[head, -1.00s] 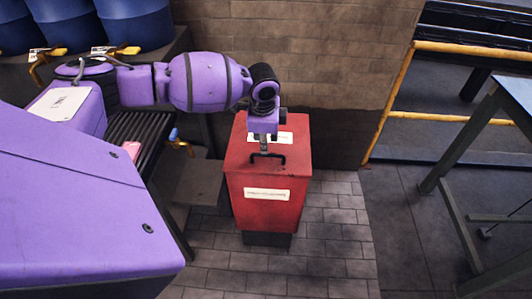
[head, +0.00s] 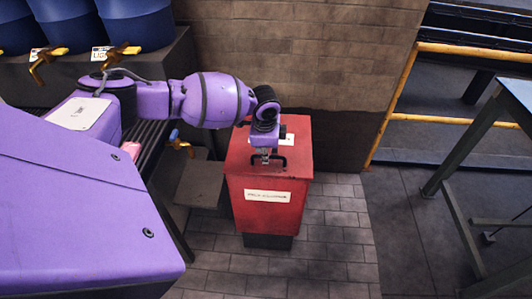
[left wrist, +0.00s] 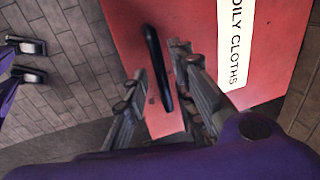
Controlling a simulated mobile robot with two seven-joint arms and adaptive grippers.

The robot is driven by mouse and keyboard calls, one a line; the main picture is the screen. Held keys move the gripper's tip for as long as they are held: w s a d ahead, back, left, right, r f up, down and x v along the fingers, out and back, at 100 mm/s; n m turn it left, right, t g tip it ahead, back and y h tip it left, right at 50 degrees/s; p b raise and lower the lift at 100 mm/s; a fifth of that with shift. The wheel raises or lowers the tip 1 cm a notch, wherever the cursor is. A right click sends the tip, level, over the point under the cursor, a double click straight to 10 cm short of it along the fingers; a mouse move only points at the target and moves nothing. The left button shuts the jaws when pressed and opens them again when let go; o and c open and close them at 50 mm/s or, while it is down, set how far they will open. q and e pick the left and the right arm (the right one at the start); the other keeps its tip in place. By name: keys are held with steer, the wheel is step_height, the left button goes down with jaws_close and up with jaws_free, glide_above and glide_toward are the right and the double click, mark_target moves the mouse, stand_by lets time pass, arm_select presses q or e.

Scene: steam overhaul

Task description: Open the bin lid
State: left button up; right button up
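The bin (head: 262,219) is a red box with a white label on its front, standing on the paved floor against the brick wall. Its red lid (head: 296,158) lies flat and closed, with a black bar handle (head: 283,161) near the front edge. My left gripper (head: 265,156) is right above the handle, fingers pointing down. In the left wrist view the open fingers (left wrist: 158,62) are on either side of the black handle (left wrist: 154,55), with gaps showing. A white label reading "OILY CLOTHS" (left wrist: 236,45) lies on the lid.
Blue drums (head: 134,24) with brass taps stand on a dark rack at the upper left. A low grey step (head: 200,184) sits left of the bin. A yellow railing (head: 398,95) and a grey table (head: 446,172) stand at the right. Floor in front is clear.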

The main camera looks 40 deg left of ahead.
arm_select(q)
jaws_close()
